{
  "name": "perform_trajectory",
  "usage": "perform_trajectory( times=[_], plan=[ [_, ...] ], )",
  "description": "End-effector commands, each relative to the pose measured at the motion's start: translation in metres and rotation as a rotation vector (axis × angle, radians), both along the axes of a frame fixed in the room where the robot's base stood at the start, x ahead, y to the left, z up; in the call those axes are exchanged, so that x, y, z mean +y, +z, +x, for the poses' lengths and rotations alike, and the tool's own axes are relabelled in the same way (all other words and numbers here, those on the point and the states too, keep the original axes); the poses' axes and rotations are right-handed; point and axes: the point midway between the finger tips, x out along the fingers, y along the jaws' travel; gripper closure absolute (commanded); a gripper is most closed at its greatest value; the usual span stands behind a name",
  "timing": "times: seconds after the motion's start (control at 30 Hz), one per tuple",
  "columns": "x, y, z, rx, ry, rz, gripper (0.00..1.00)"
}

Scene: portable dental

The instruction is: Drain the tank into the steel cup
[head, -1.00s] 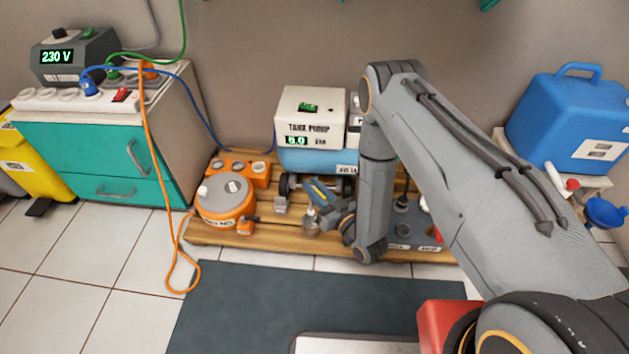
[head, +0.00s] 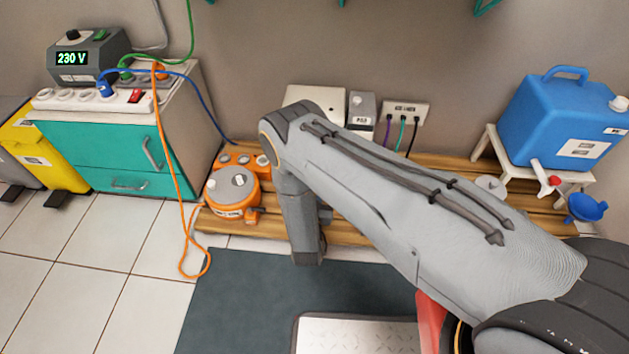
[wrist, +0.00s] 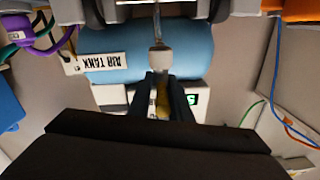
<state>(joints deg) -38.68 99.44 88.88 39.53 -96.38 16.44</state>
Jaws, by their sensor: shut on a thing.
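The wrist view looks upside down. It shows the blue air tank (wrist: 105,68) with its white label and, below it in the picture, part of the white pump housing (wrist: 108,97). My gripper (wrist: 162,80) is in front of the tank, shut on a pale rounded knob (wrist: 161,61) with a slender stem (wrist: 157,25). The knob's exact kind is unclear. In the head view my arm hides the tank and the gripper; only the pump housing's top (head: 315,97) shows. I cannot make out the steel cup in either current view.
An orange round pot (head: 230,190) and an orange block stand on the wooden pallet (head: 455,160), left of my arm. A blue jug (head: 565,120) on a white stand and a blue funnel (head: 586,207) are at right. An orange cable (head: 172,140) hangs to the floor.

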Motion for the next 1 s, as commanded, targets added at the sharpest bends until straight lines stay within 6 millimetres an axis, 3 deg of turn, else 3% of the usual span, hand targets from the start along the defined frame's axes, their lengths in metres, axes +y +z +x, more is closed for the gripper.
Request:
perform_trajectory(
  times=[0.03,0.6,0.63,0.7,1.0],
  plan=[
    [0.0069,0.0006,0.0011,0.0,0.002,0.006,1.0],
    [0.0081,0.001,0.003,-0.002,-0.029,0.008,1.0],
    [0.0081,0.001,0.0031,-0.003,-0.029,0.008,0.79],
    [0.0075,0.0011,0.0031,-0.002,-0.031,0.008,0.69],
    [0.0017,0.0006,0.0025,-0.001,-0.04,0.004,0.69]
  ],
)
